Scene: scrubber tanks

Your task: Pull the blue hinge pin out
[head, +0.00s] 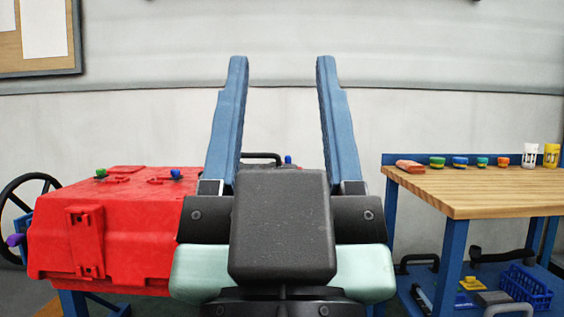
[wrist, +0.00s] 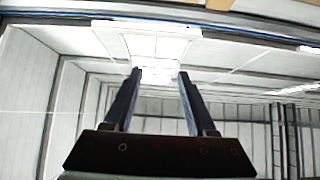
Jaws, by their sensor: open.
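A small blue knob-like pin head (head: 176,174) stands on top of the red tank (head: 140,240), near its right visible part. A second small blue head (head: 288,160) shows just behind my arm, on what looks like another unit, mostly hidden. I cannot tell from the picture which is the hinge pin. A green head (head: 100,173) sits at the tank's left. My gripper (head: 282,62) is open and empty, its two blue fingers pointing up, apart from the tank. In the wrist view the fingers (wrist: 160,72) are spread with only ceiling and walls beyond.
A wooden-topped bench (head: 480,188) stands at the right with several small coloured items and two cups. Its lower shelf holds a blue basket (head: 525,286). A black handwheel (head: 12,215) with a purple knob (head: 15,240) is at the far left. A black handle (head: 262,156) shows behind my arm.

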